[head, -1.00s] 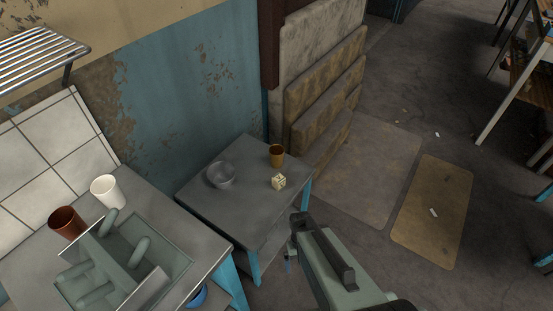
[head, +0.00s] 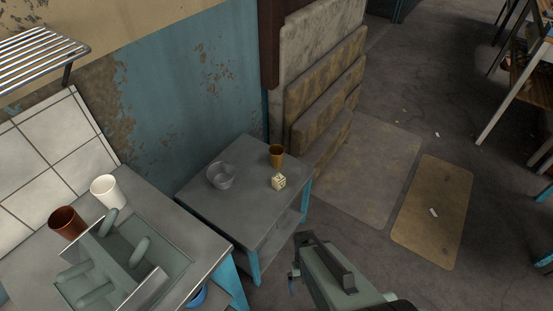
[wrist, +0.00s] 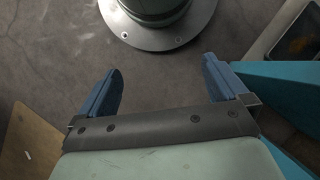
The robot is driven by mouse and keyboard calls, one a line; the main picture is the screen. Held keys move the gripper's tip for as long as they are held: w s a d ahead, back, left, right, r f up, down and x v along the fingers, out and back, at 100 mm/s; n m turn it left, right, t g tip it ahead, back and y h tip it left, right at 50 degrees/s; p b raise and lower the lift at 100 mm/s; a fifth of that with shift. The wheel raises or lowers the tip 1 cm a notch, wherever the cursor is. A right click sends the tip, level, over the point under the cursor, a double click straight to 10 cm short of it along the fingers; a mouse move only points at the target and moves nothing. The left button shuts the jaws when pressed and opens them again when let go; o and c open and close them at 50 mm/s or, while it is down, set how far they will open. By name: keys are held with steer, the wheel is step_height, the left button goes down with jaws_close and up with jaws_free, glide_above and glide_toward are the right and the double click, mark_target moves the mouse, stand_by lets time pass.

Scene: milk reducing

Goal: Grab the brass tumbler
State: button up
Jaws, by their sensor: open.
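The brass tumbler (head: 277,156) stands upright near the back right corner of the small grey table (head: 240,222) in the head view. My gripper shows at the lower middle of the head view, in front of and below the table, well apart from the tumbler. In the wrist view my gripper (wrist: 163,85) has its two blue fingers spread wide with nothing between them. The tumbler is not in the wrist view.
A cream die (head: 279,181) lies just in front of the tumbler, and a clear bowl (head: 221,175) sits to the left. Boards lean against the wall behind.

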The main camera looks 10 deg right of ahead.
steer(key=w+r+t, duration=0.2)
steer(key=w+r, duration=0.2)
steer(key=w, duration=0.8)
steer(key=w+r+t, duration=0.2)
steer(key=w+r, duration=0.3)
steer(key=w, duration=0.7)
steer(key=n+t+y, duration=0.1)
steer(key=n+t, duration=0.3)
steer(key=t, duration=0.2)
glide_toward(278, 152)
steer(key=s+r, duration=0.3)
steer(key=s, duration=0.1)
steer(key=x, duration=0.8)
steer(key=shift+w+a, duration=0.2)
steer(key=shift+a, duration=0.25)
steer(key=shift+w+x, duration=0.15)
steer(key=shift+x, duration=1.2)
steer(key=shift+w+x, duration=0.1)
steer(key=shift+x, duration=1.25)
steer(key=shift+a+r, duration=0.1)
steer(key=shift+c, duration=0.5)
steer(key=c, duration=1)
steer(key=shift+r, duration=0.15)
